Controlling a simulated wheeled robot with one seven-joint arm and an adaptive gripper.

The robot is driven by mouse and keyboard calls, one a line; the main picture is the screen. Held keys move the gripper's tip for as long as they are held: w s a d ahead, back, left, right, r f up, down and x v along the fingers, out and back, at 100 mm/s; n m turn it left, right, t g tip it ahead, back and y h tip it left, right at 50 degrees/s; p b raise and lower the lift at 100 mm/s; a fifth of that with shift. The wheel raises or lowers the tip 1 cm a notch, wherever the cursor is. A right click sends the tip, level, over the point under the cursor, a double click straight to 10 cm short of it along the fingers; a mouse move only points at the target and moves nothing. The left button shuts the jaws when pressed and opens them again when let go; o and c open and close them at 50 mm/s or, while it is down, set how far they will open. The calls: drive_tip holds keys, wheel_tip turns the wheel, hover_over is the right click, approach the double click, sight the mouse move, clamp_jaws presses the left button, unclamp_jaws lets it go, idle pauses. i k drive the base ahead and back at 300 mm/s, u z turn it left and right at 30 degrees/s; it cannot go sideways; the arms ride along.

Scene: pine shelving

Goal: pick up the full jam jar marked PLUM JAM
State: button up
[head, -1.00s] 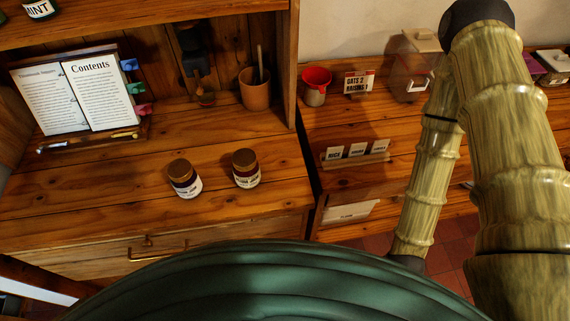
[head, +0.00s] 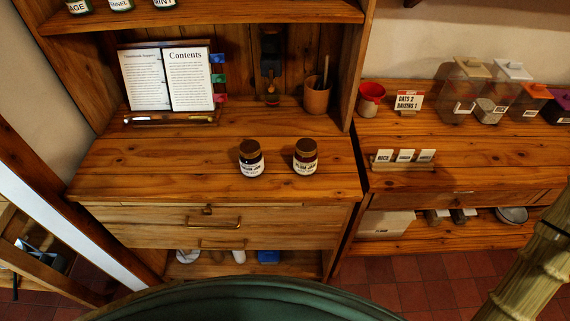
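Two dark jam jars with brown lids and white labels stand upright, apart, on the wooden counter in the head view. The right jar (head: 305,157) has a label that reads PLUM JAM. The left jar (head: 251,158) has a similar label ending in JAM; its first word is hard to read. I cannot tell how full either jar is. My gripper is not in view; only part of my arm shows at the lower right.
An open book on a stand (head: 168,80) and a brown pot (head: 317,96) stand behind the jars. Drawers (head: 215,227) lie below. The counter around the jars is clear.

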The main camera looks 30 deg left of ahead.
sight(305, 154)
drive_tip(key=k, duration=1.2)
drive_tip(key=u, duration=1.6)
